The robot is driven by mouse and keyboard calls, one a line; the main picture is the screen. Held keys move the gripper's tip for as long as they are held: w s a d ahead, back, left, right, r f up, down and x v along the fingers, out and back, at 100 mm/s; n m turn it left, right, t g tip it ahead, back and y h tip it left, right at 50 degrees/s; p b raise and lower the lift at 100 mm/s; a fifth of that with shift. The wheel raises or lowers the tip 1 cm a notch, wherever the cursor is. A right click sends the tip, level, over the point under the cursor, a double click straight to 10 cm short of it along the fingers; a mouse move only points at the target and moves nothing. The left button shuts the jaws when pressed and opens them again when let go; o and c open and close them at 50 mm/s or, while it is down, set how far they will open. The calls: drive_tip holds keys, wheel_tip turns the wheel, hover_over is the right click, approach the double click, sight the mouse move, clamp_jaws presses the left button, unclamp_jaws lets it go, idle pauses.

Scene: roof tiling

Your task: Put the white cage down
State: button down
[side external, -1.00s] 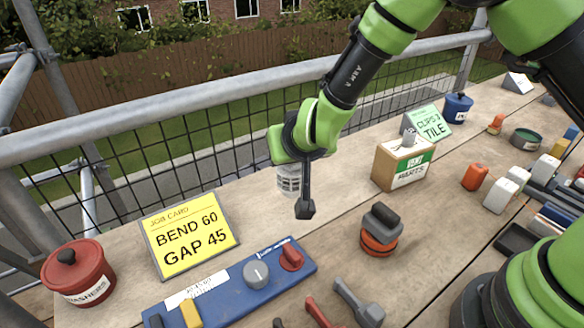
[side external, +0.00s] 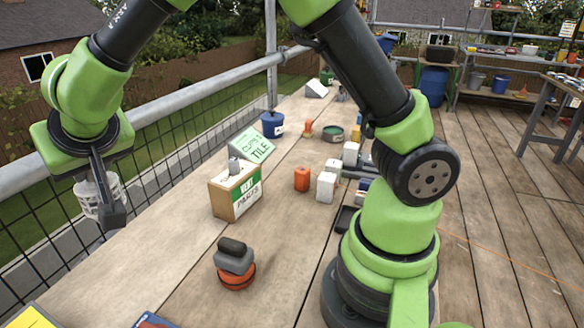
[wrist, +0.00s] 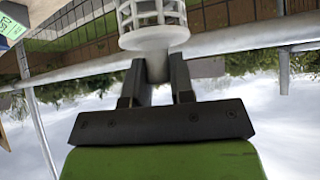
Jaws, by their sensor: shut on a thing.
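My gripper (side external: 117,201) is shut on the white cage (side external: 92,198) at the left of the side view, near the mesh fence. The cage is partly hidden behind a dark finger there. In the wrist view the cage (wrist: 152,22) sits beyond the tips of my gripper (wrist: 157,75), with its narrow stem between the two fingers. It has a slotted wall and a wide round rim. The top of the wrist view cuts it off. It appears held above the level of the bench (side external: 185,255), though the exact height is hard to tell.
A box marked vent parts (side external: 236,192) stands on the bench, with a grey-and-orange object (side external: 235,265) in front of it. A green tile sign (side external: 252,144) and a blue pot (side external: 272,124) stand farther back. A metal rail (side external: 180,113) and mesh run along the bench's left edge.

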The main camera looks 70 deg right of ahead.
drive_tip(key=w+d+m+g+h, duration=0.3)
drive_tip(key=d+m, duration=0.4)
drive_tip(key=d, duration=1.8)
drive_tip(key=s+d+m+g+h, duration=0.25)
drive_tip(key=s+d, duration=0.45)
drive_tip(key=d, duration=0.4)
drive_tip(key=s+d+m+g+h, duration=0.1)
drive_tip(key=s+d+m+g, duration=0.15)
drive_tip(key=s+d, duration=0.75)
wheel_tip(320, 180, down, 15)
drive_tip(key=w+d, duration=0.2)
drive_tip(key=shift+m+t, duration=0.3)
drive_tip(key=shift+m, duration=0.1)
drive_tip(key=shift+f, duration=0.2)
drive_tip(key=c, duration=1)
unclamp_jaws()
